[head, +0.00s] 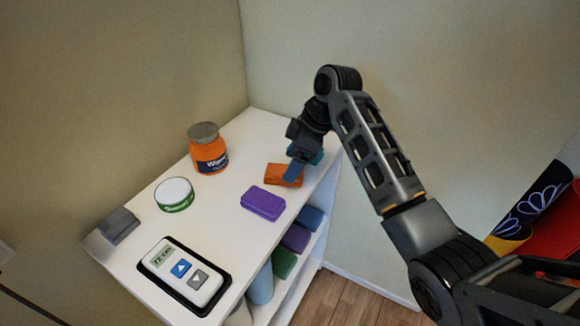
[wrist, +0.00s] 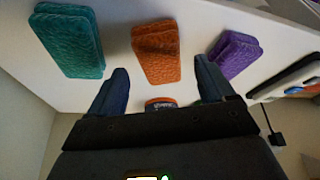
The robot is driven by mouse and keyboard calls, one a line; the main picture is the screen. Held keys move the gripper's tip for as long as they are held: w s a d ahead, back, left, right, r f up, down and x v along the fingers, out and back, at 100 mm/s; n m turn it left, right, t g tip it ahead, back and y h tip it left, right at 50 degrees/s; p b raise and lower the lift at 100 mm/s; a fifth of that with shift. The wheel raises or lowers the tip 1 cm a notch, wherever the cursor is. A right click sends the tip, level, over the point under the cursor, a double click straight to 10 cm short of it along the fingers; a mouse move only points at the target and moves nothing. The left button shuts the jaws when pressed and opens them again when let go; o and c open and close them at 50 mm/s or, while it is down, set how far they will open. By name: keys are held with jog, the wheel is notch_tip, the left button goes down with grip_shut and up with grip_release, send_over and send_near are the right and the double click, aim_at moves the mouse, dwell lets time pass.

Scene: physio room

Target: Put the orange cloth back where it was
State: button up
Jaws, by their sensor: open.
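The orange cloth (head: 284,177) is a folded, textured block lying on the white shelf top, between a purple cloth (head: 262,203) and a teal cloth (head: 318,157). The teal one is partly hidden by my gripper (head: 291,171). In the wrist view the orange cloth (wrist: 157,54) lies between the teal cloth (wrist: 72,42) and the purple cloth (wrist: 234,54). My gripper (wrist: 161,68) is open and empty there, its fingers spread to either side of the orange cloth's near end. I cannot tell whether a finger touches it.
An orange jar (head: 209,156) with a grey lid and a low white-lidded tin (head: 175,194) stand left of the cloths. A controller (head: 184,273) lies at the front. Blue (head: 312,218), purple (head: 296,238) and green (head: 284,263) cloths sit on the shelf below.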

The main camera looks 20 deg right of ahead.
jog(key=v, duration=0.9)
jog(key=shift+r+b, duration=0.2)
jog(key=shift+b, duration=0.1)
